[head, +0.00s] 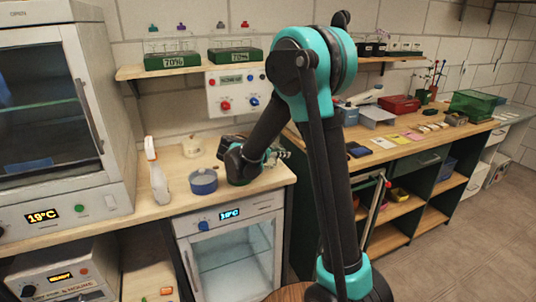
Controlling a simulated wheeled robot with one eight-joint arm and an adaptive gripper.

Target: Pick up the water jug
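My gripper (280,154) is small in the head view, above the right part of the wooden counter (270,178). My forearm partly covers it, and I cannot tell whether it is open, shut or holding anything. No object is clearly recognisable as the water jug. A small cream container (192,147) stands at the back of the counter, left of my gripper. It may be the jug, but its shape is too small to be sure. A blue pot (203,182) stands nearer the front edge, left of my wrist.
A white spray bottle (157,179) stands left of the blue pot. A glass-door cabinet (232,245) is under the counter, and a large incubator (65,120) stands at the left. A wall shelf (130,72) holds green racks. A cluttered bench (395,152) fills the right side.

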